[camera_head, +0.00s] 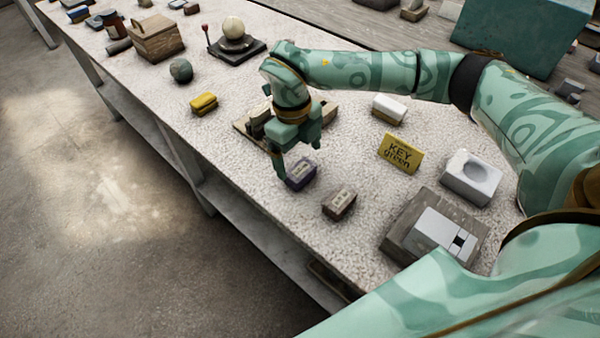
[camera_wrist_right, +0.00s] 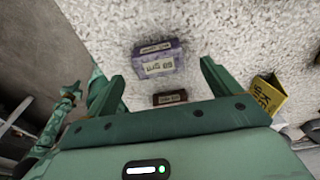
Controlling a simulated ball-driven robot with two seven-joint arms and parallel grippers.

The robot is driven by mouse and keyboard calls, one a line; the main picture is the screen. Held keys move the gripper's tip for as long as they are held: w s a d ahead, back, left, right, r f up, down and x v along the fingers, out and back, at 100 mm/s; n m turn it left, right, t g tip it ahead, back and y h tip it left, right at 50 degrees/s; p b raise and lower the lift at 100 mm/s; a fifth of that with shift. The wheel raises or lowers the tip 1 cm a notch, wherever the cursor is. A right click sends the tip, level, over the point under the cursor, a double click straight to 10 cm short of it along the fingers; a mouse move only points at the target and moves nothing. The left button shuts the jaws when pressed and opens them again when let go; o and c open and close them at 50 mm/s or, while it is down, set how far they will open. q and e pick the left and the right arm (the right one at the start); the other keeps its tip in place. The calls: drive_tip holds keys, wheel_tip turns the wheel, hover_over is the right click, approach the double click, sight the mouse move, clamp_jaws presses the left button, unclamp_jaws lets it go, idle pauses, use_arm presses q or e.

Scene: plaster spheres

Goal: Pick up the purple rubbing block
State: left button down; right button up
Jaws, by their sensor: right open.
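The purple rubbing block (camera_head: 300,174) lies on the pale speckled bench, close to the front edge, with a light label on it. My right gripper (camera_head: 299,158) is open above it, fingers pointing down, and partly covers it in the head view. In the right wrist view the purple block (camera_wrist_right: 158,60) shows beyond and between the open fingers (camera_wrist_right: 161,78), with nothing held. A slim green part at the left of that view looks like my other arm (camera_wrist_right: 70,92), too small to read its jaws.
A brown labelled block (camera_head: 339,202) lies close to the purple one, on its right. A yellow sign (camera_head: 401,153), a white-topped block (camera_head: 389,109) and a grey board (camera_head: 405,240) stand farther right. A yellow block (camera_head: 204,103) lies left. Bench is clear left of the purple block.

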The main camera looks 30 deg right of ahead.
sight(301, 169)
drive_tip(key=f, duration=0.1)
drive_tip(key=f+b, duration=0.1)
drive_tip(key=f, duration=0.3)
drive_tip(key=shift+s, duration=0.4)
drive_tip(key=c, duration=1.2)
drive_tip(key=shift+r, duration=0.2)
drive_tip(key=shift+r, duration=0.3)
wheel_tip(301, 169, up, 3)
drive_tip(key=shift+w+f+p, duration=0.1)
drive_tip(key=shift+p, duration=0.5)
drive_tip(key=s+a+r+p, duration=0.2)
drive_tip(key=s+a+r, duration=0.1)
drive_tip(key=a+r, duration=0.6)
drive_tip(key=a, duration=0.4)
drive_tip(key=shift+a+r, duration=0.2)
drive_tip(key=shift+a, duration=0.15)
